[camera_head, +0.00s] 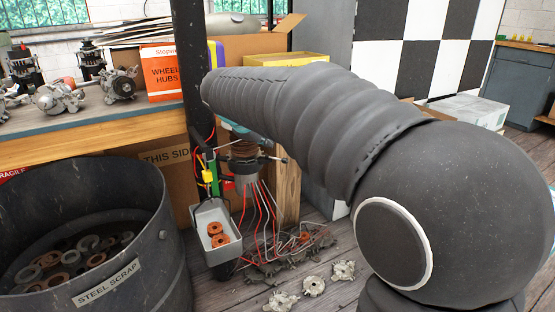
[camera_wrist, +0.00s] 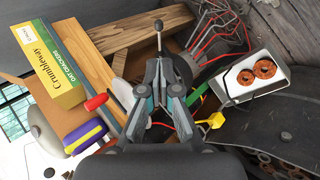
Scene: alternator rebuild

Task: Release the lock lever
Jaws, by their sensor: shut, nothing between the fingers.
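The lock lever (camera_head: 285,159) is a thin metal rod with a small round knob, sticking out to the right of a dark clamp (camera_head: 246,166) around a copper-wound part. In the wrist view the lever (camera_wrist: 158,34) stands just beyond my fingertips, its knob pointing away from me. My gripper (camera_wrist: 163,68) has its fingers together and nothing visibly held between them. The fingertips overlap the near end of the rod in the picture, so I cannot tell whether they touch it. In the head view my arm hides most of the gripper.
A grey box with copper rings (camera_head: 215,234) hangs left of the clamp. Red wires (camera_head: 262,212) trail below it to metal parts on the floor. A steel scrap bin (camera_head: 150,240) stands at left, and a workbench (camera_head: 95,140) lies behind. A yellow carton (camera_wrist: 48,55) is near.

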